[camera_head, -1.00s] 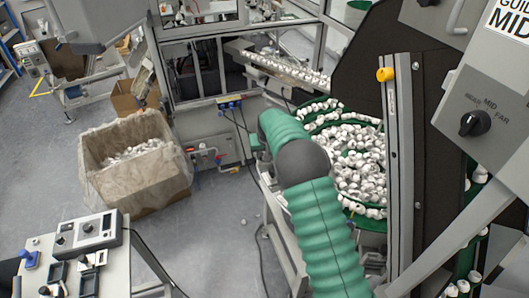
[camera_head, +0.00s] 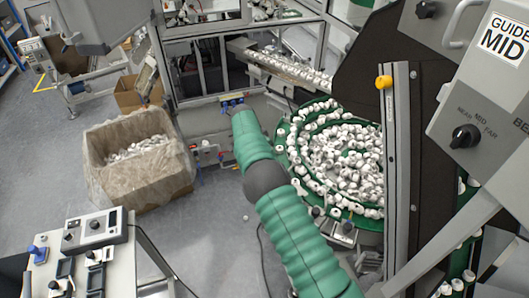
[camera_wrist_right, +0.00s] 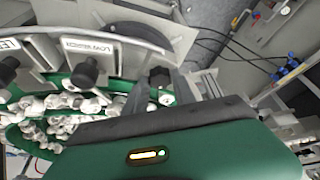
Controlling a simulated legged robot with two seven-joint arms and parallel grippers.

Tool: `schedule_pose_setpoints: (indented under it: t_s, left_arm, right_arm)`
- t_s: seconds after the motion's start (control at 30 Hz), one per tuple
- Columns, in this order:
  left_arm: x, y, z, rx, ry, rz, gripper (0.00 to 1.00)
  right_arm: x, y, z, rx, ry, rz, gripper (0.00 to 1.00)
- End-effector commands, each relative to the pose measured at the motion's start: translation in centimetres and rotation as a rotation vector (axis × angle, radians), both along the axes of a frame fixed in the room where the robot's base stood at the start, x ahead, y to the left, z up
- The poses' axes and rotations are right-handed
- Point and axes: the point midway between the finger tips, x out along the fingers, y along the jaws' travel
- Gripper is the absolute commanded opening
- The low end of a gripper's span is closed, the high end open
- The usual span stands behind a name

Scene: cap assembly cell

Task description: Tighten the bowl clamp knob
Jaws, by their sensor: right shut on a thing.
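In the right wrist view, a black knob (camera_wrist_right: 159,74) stands at the metal rim of the feeder bowl. The two dark fingers of my right gripper (camera_wrist_right: 160,88) flank this knob and are shut on it. The bowl (camera_head: 285,150) is green, full of white caps, and shows right of my green arm in the head view. In that view my arm runs up and left past the bowl, and the right gripper and the held knob cannot be made out. My left gripper is not in view.
Other black knobs (camera_wrist_right: 85,75) with upside-down labels stand left of the held one. A lined carton (camera_head: 135,185) stands on the floor at left.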

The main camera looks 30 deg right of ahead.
Motion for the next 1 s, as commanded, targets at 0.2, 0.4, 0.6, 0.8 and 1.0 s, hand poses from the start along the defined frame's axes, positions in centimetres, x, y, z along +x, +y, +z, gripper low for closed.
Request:
schedule_pose_setpoints:
  t_s: [0.2,0.4,0.6,0.8,1.0]
  left_arm:
    - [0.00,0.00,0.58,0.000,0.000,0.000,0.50]
    - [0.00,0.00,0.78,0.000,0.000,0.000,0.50]
    - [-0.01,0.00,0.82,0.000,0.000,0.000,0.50]
    - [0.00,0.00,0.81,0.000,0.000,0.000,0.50]
    - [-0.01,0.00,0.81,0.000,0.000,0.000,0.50]
  right_arm:
    - [0.29,0.05,0.13,-0.001,-0.005,-0.118,0.00]
    - [0.35,0.05,0.15,0.000,-0.006,-0.178,0.00]
    - [0.36,0.08,0.11,0.001,-0.006,-0.199,0.00]
    - [0.38,0.09,0.13,0.001,-0.006,-0.199,0.00]
    - [0.39,0.09,0.13,0.001,-0.006,-0.199,0.42]
